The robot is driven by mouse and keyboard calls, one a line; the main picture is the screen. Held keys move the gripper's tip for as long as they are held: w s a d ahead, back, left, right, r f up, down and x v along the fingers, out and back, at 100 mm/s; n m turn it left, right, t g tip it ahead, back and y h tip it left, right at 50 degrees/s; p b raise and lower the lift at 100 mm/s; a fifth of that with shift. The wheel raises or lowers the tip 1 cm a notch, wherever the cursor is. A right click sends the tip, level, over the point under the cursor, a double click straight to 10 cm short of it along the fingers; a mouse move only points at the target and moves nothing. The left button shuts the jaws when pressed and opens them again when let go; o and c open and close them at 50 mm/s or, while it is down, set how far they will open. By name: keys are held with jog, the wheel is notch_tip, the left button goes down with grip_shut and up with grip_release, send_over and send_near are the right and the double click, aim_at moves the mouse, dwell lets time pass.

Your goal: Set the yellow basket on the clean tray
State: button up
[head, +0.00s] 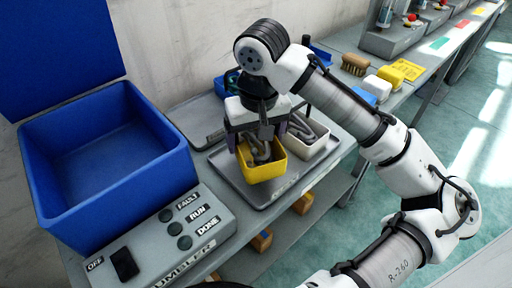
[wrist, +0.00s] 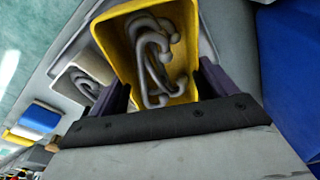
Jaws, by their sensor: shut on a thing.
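The yellow basket (head: 265,174) holds several grey metal hooks or shackles (head: 262,152). My gripper (head: 259,138) is shut on the basket, with a dark finger at each of two opposite sides. In the wrist view the basket (wrist: 115,42) shows between the fingers, upright, with the hooks (wrist: 152,62) inside. It is at the left part of a grey rimmed tray (head: 262,200) on the bench. I cannot tell whether its bottom touches the tray. Nothing in view labels a tray as clean.
A white basket (head: 308,148) with grey parts stands close right of the yellow one. Behind are another grey tray (head: 196,127) and a blue basket (head: 220,88). A large open blue tumbler (head: 105,150) and its control panel (head: 180,240) are left. Blocks and a brush (head: 355,64) lie right.

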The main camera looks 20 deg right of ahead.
aim_at(257, 144)
jog(key=shift+f, duration=1.8)
jog(key=shift+f, duration=0.15)
jog(key=o, duration=1.5)
jog(key=shift+c, duration=0.2)
notch_tip(257, 144, up, 12)
jog(key=s, duration=0.1)
jog(key=shift+s, duration=0.25)
